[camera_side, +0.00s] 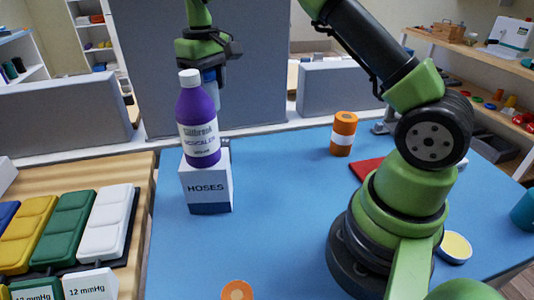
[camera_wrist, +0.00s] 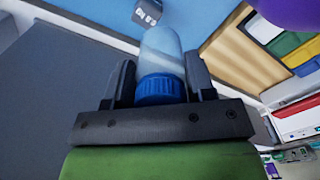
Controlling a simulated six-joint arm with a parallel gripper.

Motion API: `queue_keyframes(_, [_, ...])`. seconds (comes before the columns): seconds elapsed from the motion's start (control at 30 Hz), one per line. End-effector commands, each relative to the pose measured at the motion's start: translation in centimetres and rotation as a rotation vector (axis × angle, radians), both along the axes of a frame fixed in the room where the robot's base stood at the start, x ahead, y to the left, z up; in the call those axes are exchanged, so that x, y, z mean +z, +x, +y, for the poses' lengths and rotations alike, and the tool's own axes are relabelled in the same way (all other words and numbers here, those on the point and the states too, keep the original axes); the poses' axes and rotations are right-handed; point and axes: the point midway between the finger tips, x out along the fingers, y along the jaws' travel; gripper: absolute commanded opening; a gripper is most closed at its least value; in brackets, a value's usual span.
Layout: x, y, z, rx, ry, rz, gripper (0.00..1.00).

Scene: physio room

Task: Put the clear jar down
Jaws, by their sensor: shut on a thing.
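The clear jar (camera_wrist: 162,52) with a ribbed blue lid (camera_wrist: 160,88) sits between the two dark fingers of my gripper (camera_wrist: 160,66) in the wrist view. The fingers are shut on it near the lid, and its body points away from the wrist. In the side view my gripper (camera_side: 209,66) is high, behind the purple bottle (camera_side: 198,115). Only a bluish bit of the jar shows there, and the bottle hides the rest. Blue tabletop shows beyond the jar in the wrist view; whether its base touches anything is hidden.
Coloured pads (camera_side: 63,230) fill the left. The middle of the blue table (camera_side: 275,210) is clear.

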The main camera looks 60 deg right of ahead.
Motion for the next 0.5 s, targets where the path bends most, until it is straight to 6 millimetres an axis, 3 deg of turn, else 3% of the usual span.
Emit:
queue_keyframes(0.23, [-4.2,-4.8,-7.9,-0.162,0.004,0.005,0.26])
queue_keyframes(0.4, [-5.8,-7.2,-10.6,-0.225,0.001,0.001,0.26])
queue_keyframes(0.5, [-6.9,-7.8,-11.2,-0.239,0.002,0.003,0.26])
